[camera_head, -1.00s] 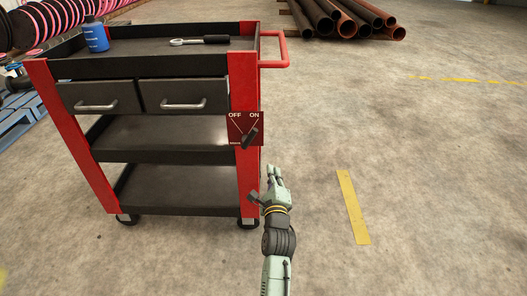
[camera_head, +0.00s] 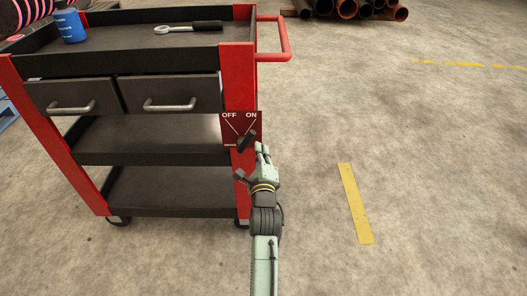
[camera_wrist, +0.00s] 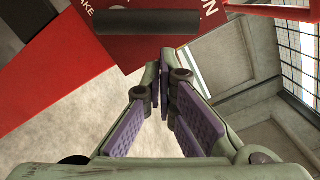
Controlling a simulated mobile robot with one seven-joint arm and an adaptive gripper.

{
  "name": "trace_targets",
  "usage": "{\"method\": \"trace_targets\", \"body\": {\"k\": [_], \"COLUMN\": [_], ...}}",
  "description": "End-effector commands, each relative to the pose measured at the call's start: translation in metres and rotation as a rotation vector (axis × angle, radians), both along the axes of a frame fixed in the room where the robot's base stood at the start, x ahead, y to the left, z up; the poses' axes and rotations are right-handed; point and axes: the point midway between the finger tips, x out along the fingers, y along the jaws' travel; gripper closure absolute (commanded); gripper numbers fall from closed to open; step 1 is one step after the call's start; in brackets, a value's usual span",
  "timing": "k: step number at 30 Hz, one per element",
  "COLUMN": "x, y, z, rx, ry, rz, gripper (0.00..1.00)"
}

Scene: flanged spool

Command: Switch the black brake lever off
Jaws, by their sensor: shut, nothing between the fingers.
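The black brake lever (camera_head: 246,140) is on a dark red plate (camera_head: 229,129) marked OFF on the left and ON on the right, on the front right post of the cart. The lever leans up to the right, toward ON. In the wrist view the lever (camera_wrist: 145,21) is a dark bar across the red plate (camera_wrist: 125,52). My gripper (camera_head: 262,149) is just right of and slightly below the lever, with its fingers pointing up. In the wrist view its fingertips (camera_wrist: 166,54) are together and hold nothing. I cannot tell whether they touch the lever.
The red and black tool cart (camera_head: 140,158) carries a blue bottle (camera_head: 69,25) and a wrench (camera_head: 188,27) on top. A red handle (camera_head: 287,40) sticks out at its upper right. The floor to the right is clear, with a yellow stripe (camera_head: 355,203).

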Motion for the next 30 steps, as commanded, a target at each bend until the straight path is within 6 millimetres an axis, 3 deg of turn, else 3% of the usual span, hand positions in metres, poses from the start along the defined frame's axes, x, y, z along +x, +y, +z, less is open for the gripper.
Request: {"method": "trace_targets", "body": {"k": [30], "x": [-0.0023], "y": [0.0029], "z": [0.008], "rx": [-0.077], "ry": [0.001], "rz": [-0.002], "gripper": [1.0]}}
